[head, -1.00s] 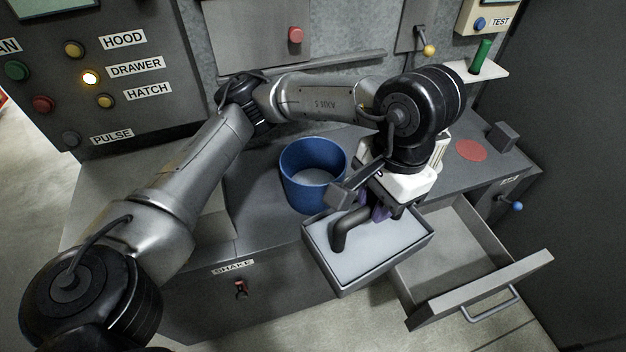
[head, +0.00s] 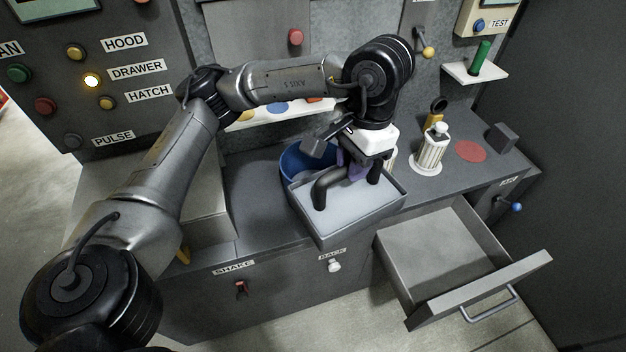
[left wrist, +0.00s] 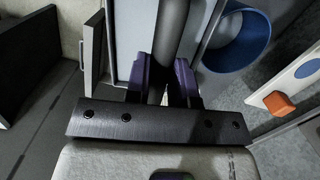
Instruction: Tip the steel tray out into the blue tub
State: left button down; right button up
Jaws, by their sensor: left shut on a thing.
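The steel tray (head: 350,226) is a shallow grey box with a dark arched handle (head: 322,190). It hangs from my left gripper (head: 352,172), looks about level and holds a flat pale layer. In the left wrist view the purple fingers (left wrist: 163,82) are shut on the handle bar (left wrist: 170,35). The blue tub (head: 291,168) stands on the counter just behind the tray, and the tray and arm hide part of it. It also shows at the upper right of the left wrist view (left wrist: 238,52). My right gripper is not in view.
An open, empty drawer (head: 440,248) juts out at the right front. A ribbed white container (head: 429,155) and a red disc (head: 471,151) are on the counter at right. A button panel (head: 90,75) stands at the left.

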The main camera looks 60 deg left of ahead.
pick_arm(q)
jog(key=w+a+p, duration=0.2)
jog(key=w+a, duration=0.1)
jog(key=a, duration=1.3)
jog(key=shift+w, duration=0.1)
jog(key=shift+w+a+p, duration=0.25)
jog(key=shift+a+p, duration=0.05)
jog(key=shift+a, duration=0.95)
jog(key=shift+w+a+p, duration=0.25)
jog(key=shift+a, duration=0.95)
